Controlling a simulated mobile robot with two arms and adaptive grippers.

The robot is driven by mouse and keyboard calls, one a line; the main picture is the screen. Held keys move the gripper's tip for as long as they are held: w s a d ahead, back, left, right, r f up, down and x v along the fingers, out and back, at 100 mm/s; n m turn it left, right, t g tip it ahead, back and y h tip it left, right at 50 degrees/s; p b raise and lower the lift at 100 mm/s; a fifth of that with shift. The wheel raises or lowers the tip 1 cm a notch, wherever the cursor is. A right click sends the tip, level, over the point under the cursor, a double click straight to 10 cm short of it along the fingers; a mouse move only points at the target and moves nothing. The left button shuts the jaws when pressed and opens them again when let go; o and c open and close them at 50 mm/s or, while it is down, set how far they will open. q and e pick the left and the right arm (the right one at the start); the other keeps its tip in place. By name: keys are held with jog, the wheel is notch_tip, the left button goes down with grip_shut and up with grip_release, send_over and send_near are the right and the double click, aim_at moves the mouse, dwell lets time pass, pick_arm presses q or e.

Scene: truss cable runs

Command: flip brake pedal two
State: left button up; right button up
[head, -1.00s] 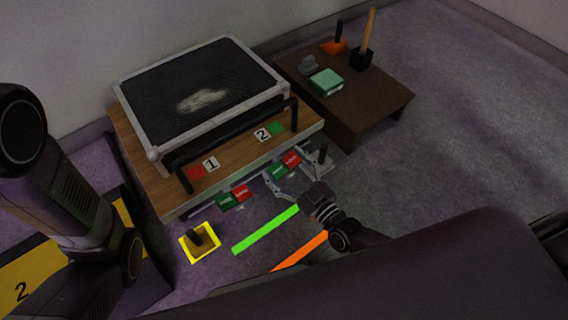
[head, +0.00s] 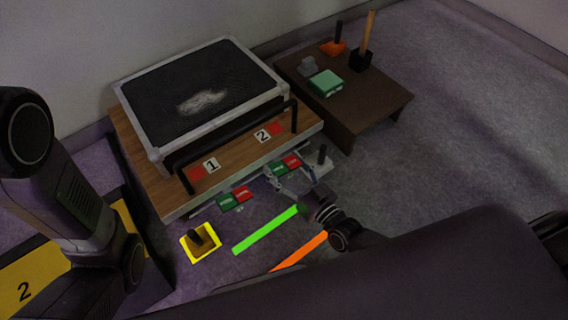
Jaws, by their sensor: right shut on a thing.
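Brake pedal two (head: 287,164) is the right-hand green and red pedal, low at the front of the wooden dolly (head: 150,180), below the number 2 label. My right gripper (head: 289,181) reaches in from the lower right, its fingers around this pedal; it is shut on it, though the contact is small and partly hidden. The square beside label 2 (head: 262,135) is red. Brake pedal one (head: 235,198), also green and red, is to the left, and the square beside label 1 (head: 211,165) is red. My left arm shows at the left; its gripper is out of view.
A black-topped case (head: 200,92) rests on the dolly behind a black bar handle (head: 235,140). A brown low table (head: 375,105) with tools stands at the right. A yellow-edged block (head: 200,243), a green strip (head: 265,230) and an orange strip (head: 300,252) lie in front.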

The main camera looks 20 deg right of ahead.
jog(key=o, duration=1.2)
jog(key=shift+c, duration=0.2)
jog(key=shift+o, duration=0.2)
jog(key=shift+s, duration=0.1)
jog(key=v, duration=1.1)
jog(key=shift+s+d, duration=0.15)
jog(key=shift+s, duration=0.25)
